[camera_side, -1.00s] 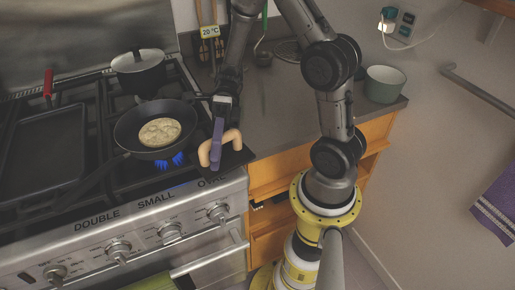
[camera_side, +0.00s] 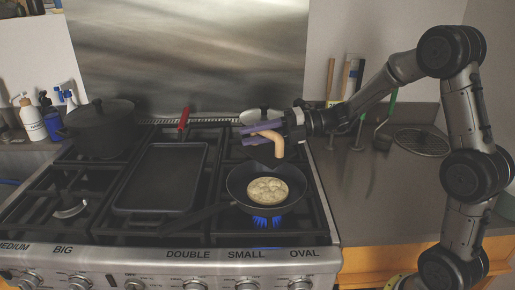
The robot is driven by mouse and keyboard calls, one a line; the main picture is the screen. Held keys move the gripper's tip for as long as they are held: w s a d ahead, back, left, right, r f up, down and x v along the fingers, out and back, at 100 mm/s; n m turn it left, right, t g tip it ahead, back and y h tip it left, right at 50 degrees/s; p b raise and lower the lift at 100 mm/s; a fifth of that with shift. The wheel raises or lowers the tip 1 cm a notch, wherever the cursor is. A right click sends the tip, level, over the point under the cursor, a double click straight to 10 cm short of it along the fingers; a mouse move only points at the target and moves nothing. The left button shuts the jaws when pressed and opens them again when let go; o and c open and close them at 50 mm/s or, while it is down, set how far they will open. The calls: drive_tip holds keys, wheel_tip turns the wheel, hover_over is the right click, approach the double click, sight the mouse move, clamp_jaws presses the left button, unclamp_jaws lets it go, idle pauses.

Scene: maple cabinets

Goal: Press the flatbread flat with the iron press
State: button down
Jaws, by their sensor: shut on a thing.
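The flatbread (camera_side: 267,191), pale with browned patches, lies in a dark frying pan (camera_side: 236,178) on a lit burner at the right of the stove. My gripper (camera_side: 262,134), with purple fingers, is shut on the tan arched handle (camera_side: 271,144) of the iron press. The press is held up behind and above the flatbread, near the pan's far rim. Its dark plate (camera_side: 264,157) is hard to tell from the dark pot behind it. The flatbread's top is uncovered.
Blue flame (camera_side: 265,221) burns under the pan.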

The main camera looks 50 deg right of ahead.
hover_over(254, 190)
drive_tip(key=shift+w+d+f, duration=0.1)
drive_tip(key=shift+w+f, duration=0.05)
drive_tip(key=shift+f, duration=4.7)
drive_tip(key=shift+f, duration=0.85)
drive_tip(key=shift+f, duration=0.35)
drive_tip(key=shift+r, duration=5.7)
